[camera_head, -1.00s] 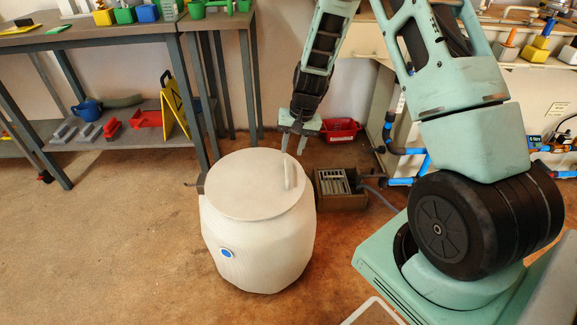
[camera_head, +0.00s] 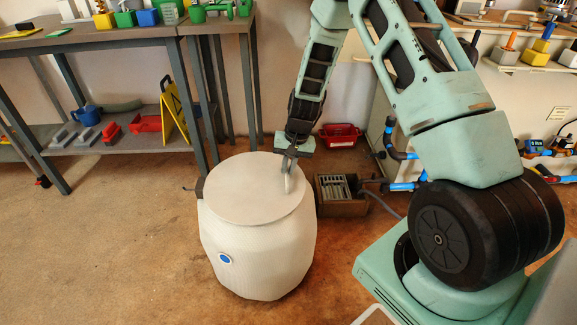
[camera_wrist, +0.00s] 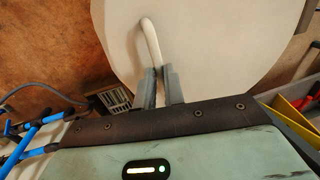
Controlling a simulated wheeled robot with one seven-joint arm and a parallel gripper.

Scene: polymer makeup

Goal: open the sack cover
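The sack is a pale, barrel-like container (camera_head: 258,262) standing upright on the floor, with a blue round mark on its side. Its round, flat cover (camera_head: 245,190) lies level on top; it also fills the upper part of the wrist view (camera_wrist: 215,45). A white curved handle (camera_head: 288,184) stands up near the cover's right edge. In the wrist view the handle (camera_wrist: 150,38) runs down between my two grey fingers. My gripper (camera_head: 288,166) is over the handle, and its fingertips (camera_wrist: 160,72) look closed against both sides of it. The handle's lower end is hidden between the fingers.
A workbench (camera_head: 110,40) with a lower shelf is at the left. The floor left of the sack is clear.

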